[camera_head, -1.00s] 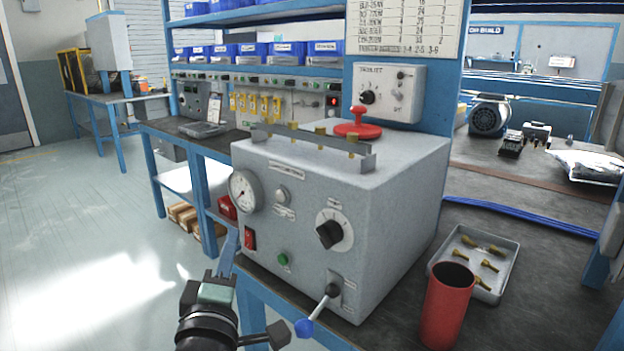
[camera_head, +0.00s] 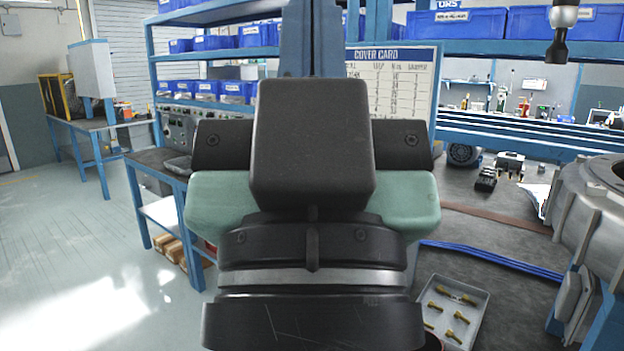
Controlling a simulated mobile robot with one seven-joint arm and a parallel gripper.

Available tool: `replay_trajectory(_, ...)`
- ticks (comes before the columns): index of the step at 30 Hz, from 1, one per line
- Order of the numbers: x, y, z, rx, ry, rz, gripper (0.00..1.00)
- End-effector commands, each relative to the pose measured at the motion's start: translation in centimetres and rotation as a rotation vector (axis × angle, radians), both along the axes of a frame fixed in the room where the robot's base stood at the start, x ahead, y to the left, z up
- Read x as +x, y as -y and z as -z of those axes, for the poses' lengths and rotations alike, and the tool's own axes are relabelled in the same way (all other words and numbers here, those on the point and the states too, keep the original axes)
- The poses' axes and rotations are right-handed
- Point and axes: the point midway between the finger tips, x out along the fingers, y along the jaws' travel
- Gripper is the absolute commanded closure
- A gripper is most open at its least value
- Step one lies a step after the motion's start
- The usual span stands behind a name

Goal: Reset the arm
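My gripper (camera_head: 312,135) fills the middle of the head view, close to the camera. It has a black block at the front, pale green side parts and a black wrist with a silver band below. The block faces me, so the finger gap does not show, and I see nothing held.
A grey tray (camera_head: 482,303) with several brass fittings lies on the dark bench, right of my wrist. Blue cables (camera_head: 490,262) run behind it. A large grey metal housing (camera_head: 575,215) stands at the right edge. Shelves with blue bins (camera_head: 458,22) are behind. Open floor (camera_head: 75,255) lies left.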

Motion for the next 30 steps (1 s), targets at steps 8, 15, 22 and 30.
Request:
replay_trajectory(8, 0.1, 0.0, -10.3, -0.001, -0.001, 0.0, 1.0)
replay_trajectory(15, 0.1, -0.1, -16.0, -0.001, -0.001, 0.0, 1.0)
replay_trajectory(22, 0.1, -0.1, -17.7, -0.001, -0.002, 0.0, 1.0)
replay_trajectory(30, 0.1, -0.1, -17.6, -0.001, -0.002, 0.0, 1.0)
